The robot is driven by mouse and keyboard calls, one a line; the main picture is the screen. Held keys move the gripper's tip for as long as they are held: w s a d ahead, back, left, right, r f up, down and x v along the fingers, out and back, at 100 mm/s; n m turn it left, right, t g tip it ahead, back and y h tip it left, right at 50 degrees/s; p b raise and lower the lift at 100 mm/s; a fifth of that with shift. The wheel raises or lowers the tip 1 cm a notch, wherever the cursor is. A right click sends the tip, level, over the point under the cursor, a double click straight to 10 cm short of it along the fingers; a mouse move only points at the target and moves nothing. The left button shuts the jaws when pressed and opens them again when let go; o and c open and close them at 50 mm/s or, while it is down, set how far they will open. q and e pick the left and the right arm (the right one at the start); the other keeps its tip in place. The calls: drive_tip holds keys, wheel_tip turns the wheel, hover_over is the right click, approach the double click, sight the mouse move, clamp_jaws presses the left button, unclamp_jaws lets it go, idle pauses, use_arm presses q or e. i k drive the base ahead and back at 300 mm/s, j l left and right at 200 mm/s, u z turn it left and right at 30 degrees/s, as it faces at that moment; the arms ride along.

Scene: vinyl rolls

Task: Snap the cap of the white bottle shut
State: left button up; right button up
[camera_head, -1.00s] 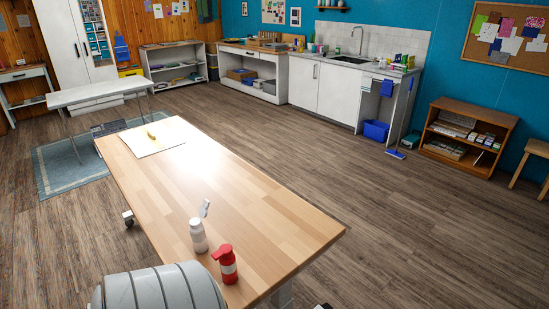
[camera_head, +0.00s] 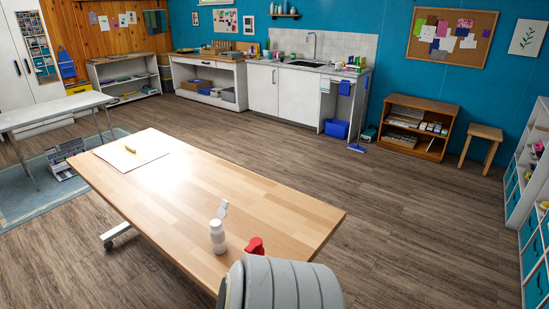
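The white bottle (camera_head: 217,237) stands upright on the wooden table (camera_head: 262,207), near the table's front edge. Its flip cap (camera_head: 223,209) is open and sticks up above the neck. The red top of a second bottle (camera_head: 255,246) shows just to its right; the rest of that bottle is hidden behind a grey ribbed part of mine at the bottom of the picture. Neither of my grippers is in view.
A white sheet with a yellow object (camera_head: 131,150) lies at the table's far left end. The middle of the tabletop is clear. Open wooden floor lies beyond the table, and a shelf unit with teal bins (camera_head: 528,215) stands at the right edge.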

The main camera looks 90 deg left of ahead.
sight(222, 212)
drive_tip(key=k+j, duration=0.25)
drive_tip(key=k, duration=0.15)
drive_tip(key=k+j, duration=0.25)
drive_tip(key=k, duration=0.15)
